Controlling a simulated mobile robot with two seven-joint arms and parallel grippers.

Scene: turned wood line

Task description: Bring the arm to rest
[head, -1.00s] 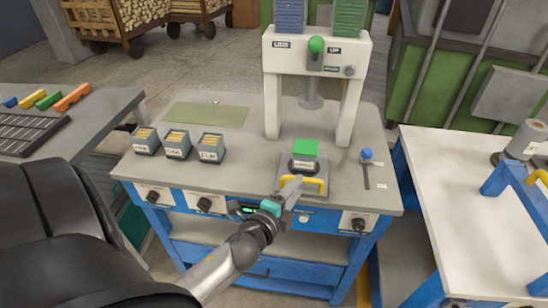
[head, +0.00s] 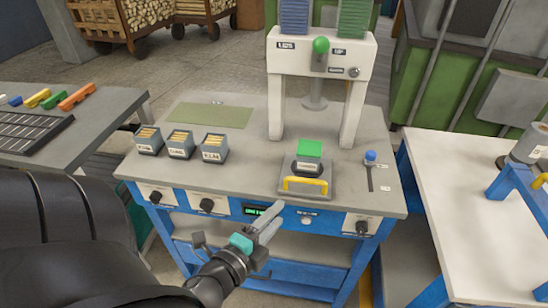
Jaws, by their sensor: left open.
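My left arm comes in from the lower left of the head view. Its left gripper (head: 270,223) is open and empty, in front of the workbench (head: 240,170) by the blue front panel. The yellow handle (head: 305,185) on the grey plate stands a little beyond the fingers, apart from them. On that plate sits a dark block with a green top (head: 309,150), under the white press frame (head: 318,60). My right gripper is not in view.
Small grey bins with labels (head: 180,146) and a green mat (head: 210,115) are on the bench's left half. A blue-knobbed lever (head: 370,157) is at its right. A white-topped table (head: 480,200) stands to the right, and a side table with coloured blocks (head: 75,97) to the left.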

